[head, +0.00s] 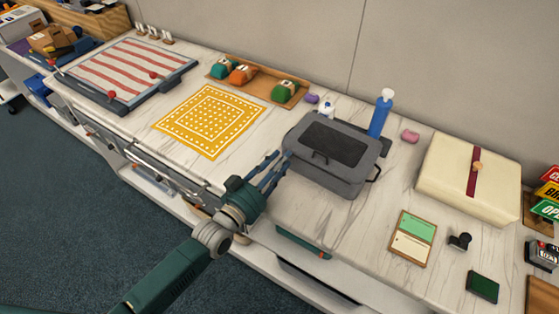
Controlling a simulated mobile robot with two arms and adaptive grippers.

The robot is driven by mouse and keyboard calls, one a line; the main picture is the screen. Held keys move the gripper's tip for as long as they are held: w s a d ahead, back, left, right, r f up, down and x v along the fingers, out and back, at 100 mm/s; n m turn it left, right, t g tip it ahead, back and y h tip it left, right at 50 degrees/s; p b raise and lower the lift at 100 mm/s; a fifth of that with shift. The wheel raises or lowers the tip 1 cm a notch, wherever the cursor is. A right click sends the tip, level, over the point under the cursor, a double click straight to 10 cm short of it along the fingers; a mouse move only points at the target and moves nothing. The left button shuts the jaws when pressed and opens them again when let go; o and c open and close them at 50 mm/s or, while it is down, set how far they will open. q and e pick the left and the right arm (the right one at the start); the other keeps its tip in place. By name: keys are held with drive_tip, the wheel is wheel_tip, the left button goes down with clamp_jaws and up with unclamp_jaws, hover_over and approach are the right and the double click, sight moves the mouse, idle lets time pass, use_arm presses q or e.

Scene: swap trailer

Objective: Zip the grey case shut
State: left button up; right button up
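The grey case (307,178) lies on the marble-patterned counter, with its lid down and a darker panel on top. A small handle or loop shows on its near edge and a dark loop at its right side. I cannot make out the zip's slider or whether the seam is closed. My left gripper (282,156) is at the case's left side, its blue fingers pointing at the case's left edge. The fingertips look a little apart, with nothing visible between them. I cannot tell whether they touch the case. My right gripper is not in view.
A blue bottle (380,113) stands right behind the case. A yellow patterned cloth (210,121) lies to the left, and a cream box with a red band (443,177) to the right. A green-and-cream card board (411,237) lies front right. The counter (345,228) is clear before the case.

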use_arm(q)
clamp_jaws()
drive_tip(key=shift+d, duration=0.1)
drive_tip(key=shift+s+d, duration=0.1)
drive_tip(key=shift+d, duration=0.05)
drive_tip(key=s+d+p, duration=0.1)
drive_tip(key=s+d, duration=0.2)
drive_tip(key=d, duration=0.2)
drive_tip(key=s+d, duration=0.3)
drive_tip(key=d, duration=0.2)
drive_tip(key=s+d+p, duration=0.1)
drive_tip(key=s+d, duration=0.2)
drive_tip(key=d, duration=0.2)
drive_tip(key=shift+s+d+r+p, duration=0.1)
drive_tip(key=shift+s+p, duration=0.2)
drive_tip(key=shift+s, duration=0.05)
unclamp_jaws()
